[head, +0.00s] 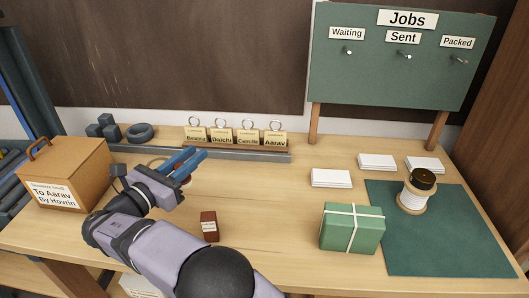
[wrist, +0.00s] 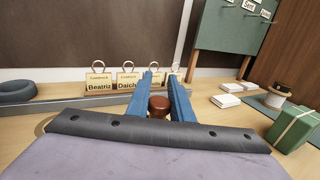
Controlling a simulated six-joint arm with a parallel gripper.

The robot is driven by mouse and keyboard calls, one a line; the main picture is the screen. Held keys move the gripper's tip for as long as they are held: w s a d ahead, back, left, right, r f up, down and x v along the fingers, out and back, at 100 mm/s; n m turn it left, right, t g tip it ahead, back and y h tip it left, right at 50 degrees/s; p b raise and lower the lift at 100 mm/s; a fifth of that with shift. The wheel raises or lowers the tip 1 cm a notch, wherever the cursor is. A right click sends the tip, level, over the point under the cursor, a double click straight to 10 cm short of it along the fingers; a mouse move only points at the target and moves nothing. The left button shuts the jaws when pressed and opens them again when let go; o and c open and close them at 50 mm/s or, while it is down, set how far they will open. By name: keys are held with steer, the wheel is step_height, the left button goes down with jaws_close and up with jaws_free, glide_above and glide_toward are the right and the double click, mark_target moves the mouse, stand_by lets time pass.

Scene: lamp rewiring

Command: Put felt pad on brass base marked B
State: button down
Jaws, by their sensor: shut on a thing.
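My gripper (head: 193,156) is over the left middle of the table, in front of the name-card rail. Its blue fingers are shut on a small round reddish-brown object (wrist: 159,106), seen between them in the wrist view; I cannot tell for sure what it is. A white spool (head: 414,196) stands on the green mat at the right, with a dark round piece with a brass-coloured rim (head: 423,179) on top. I can read no B mark on it. I cannot make out a felt pad or a brass base marked B with certainty.
A small brown labelled block (head: 209,226) stands before my arm. A tied green parcel (head: 352,228) stands beside the green mat (head: 455,250). White stacks (head: 331,178) lie behind. A labelled carton (head: 67,175) is at left. Name cards (head: 222,134) stand at the back.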

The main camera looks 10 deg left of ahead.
steer(key=w+d+r+m+g+h+p, duration=0.2)
steer(key=w+d+r, duration=0.15)
steer(key=d, duration=0.65)
steer(key=w+d+r+m+g+h+p, duration=0.1)
steer(key=w+d+r+m+g+h, duration=0.3)
steer(key=d, duration=0.6)
steer(key=w+d+r+h+p, duration=0.1)
steer(key=w+d+p, duration=0.1)
steer(key=w+d, duration=0.5)
step_height(320, 180, up, 3)
steer(key=m+g+h+p, duration=0.4)
steer(key=m+g, duration=0.2)
steer(key=g, duration=0.3)
glide_above(423, 179)
steer(key=w+d, duration=0.2)
steer(key=d, duration=0.3)
steer(key=shift+f+p, duration=1)
steer(key=shift+f, duration=4.15)
